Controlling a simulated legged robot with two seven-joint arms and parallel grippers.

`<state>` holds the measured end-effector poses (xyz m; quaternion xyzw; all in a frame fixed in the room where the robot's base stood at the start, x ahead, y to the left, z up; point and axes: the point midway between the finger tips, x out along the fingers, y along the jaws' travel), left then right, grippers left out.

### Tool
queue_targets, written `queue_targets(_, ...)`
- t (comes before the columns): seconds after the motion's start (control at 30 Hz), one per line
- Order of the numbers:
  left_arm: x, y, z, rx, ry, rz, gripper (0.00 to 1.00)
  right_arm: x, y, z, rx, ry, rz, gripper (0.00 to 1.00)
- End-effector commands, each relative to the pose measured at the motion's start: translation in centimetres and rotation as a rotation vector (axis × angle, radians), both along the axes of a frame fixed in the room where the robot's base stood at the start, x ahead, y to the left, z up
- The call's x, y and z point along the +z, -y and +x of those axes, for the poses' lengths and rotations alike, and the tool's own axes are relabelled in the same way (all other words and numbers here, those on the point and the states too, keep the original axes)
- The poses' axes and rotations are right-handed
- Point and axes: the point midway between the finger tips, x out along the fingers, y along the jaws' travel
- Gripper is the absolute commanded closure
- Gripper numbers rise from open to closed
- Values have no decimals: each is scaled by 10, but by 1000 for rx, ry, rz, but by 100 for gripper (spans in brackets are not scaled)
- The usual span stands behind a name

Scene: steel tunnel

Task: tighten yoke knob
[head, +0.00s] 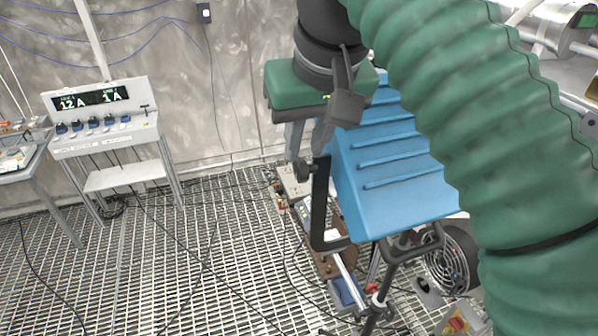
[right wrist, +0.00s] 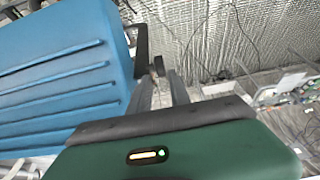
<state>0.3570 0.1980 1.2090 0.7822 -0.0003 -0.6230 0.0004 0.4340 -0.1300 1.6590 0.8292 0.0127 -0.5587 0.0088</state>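A blue ribbed box-shaped unit (head: 385,165) hangs tilted in a black yoke bracket (head: 320,205) on a stand. A small dark yoke knob (head: 302,172) sits on the left side of the bracket. The unit (right wrist: 60,75), bracket (right wrist: 142,45) and knob (right wrist: 159,66) also show in the right wrist view. My right gripper (head: 305,153) points down at the knob from above. In the right wrist view its two grey fingers (right wrist: 160,78) stand apart, with the knob at the gap between their tips. I cannot tell whether they touch it. My left gripper is out of view.
A white console (head: 105,120) with a lit display stands at the left, beside a table (head: 22,160). Cables and small equipment lie on the grated floor (head: 170,260). A round fan-like device (head: 452,258) is right of the stand. The floor at centre left is mostly clear.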

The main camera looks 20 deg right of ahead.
Motion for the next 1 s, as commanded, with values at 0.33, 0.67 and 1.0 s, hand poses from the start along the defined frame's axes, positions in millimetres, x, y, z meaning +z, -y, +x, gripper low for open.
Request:
queue_targets(0.33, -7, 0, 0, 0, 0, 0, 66, -37, -3, 12, 2, 3, -2, 76)
queue_targets(0.67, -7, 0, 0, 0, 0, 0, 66, -38, -4, 15, 4, 2, -1, 93)
queue_targets(1.0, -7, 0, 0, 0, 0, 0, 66, -38, -3, 15, 2, 1, -2, 100)
